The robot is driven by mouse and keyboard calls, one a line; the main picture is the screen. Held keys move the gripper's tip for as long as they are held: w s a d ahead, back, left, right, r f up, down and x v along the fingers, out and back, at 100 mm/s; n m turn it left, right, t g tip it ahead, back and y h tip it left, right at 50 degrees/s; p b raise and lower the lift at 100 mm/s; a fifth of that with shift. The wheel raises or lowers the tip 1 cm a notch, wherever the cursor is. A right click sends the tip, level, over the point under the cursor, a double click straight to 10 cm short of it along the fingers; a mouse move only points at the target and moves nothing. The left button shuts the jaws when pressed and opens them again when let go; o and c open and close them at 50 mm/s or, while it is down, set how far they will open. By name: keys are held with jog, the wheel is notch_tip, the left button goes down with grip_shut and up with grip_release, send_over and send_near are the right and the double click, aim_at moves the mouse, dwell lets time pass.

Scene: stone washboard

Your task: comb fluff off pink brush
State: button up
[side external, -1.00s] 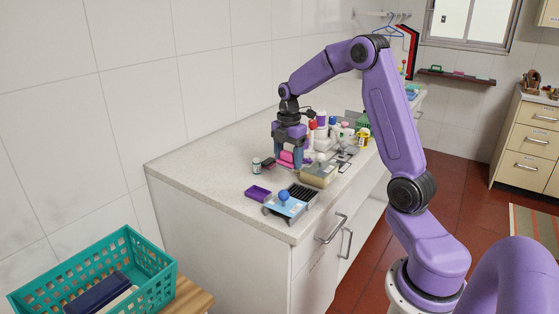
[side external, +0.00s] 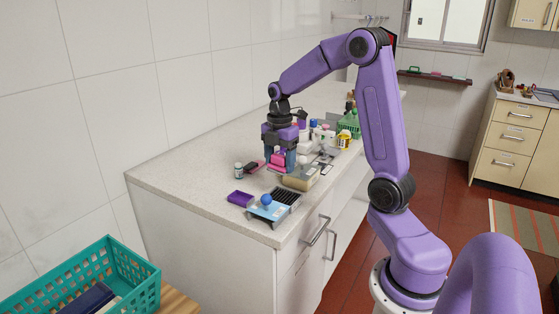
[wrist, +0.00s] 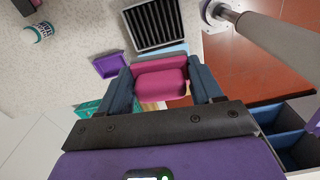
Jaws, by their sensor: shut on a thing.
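My gripper (side external: 278,160) is shut on the pink brush (side external: 277,163) and holds it over the counter, left of the beige box. In the wrist view the brush (wrist: 160,84) sits between the two dark blue fingers (wrist: 163,88). It has a darker pink upper part and a rounded lighter pink part. No fluff can be made out on it. A black ribbed comb plate (side external: 286,195) lies near the counter's front, nearer the camera than the brush. It also shows beyond the fingertips in the wrist view (wrist: 152,22), apart from the brush.
A blue knob (side external: 266,199) on a light blue plate (side external: 270,211) and a purple tray (side external: 240,198) stand beside the comb plate. The beige box (side external: 303,178), small bottle (side external: 238,169) and dark pink object (side external: 253,167) are close by. Several bottles crowd behind. The left counter is clear.

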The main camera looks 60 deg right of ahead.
aim_at(277, 193)
jog(key=shift+s+d+f, duration=0.35)
jog(key=shift+d+f, duration=0.1)
jog(key=shift+f, duration=1.1)
jog(key=shift+s+d+f, duration=0.35)
jog(key=shift+d+f, duration=0.15)
jog(key=shift+f, duration=1)
jog(key=shift+s+d+f, duration=0.35)
jog(key=shift+d+f, duration=0.1)
jog(key=shift+f, duration=1.1)
jog(key=shift+w+f, duration=0.35)
jog(key=shift+w, duration=0.15)
jog(key=shift+c, duration=0.4)
jog(key=shift+w+f, duration=0.2)
jog(key=shift+w, duration=1.45)
jog(key=shift+s, duration=2.15)
jog(key=shift+w, duration=2.35)
jog(key=shift+s, duration=2.2)
jog(key=shift+w, duration=2.15)
jog(key=shift+r, duration=4.1)
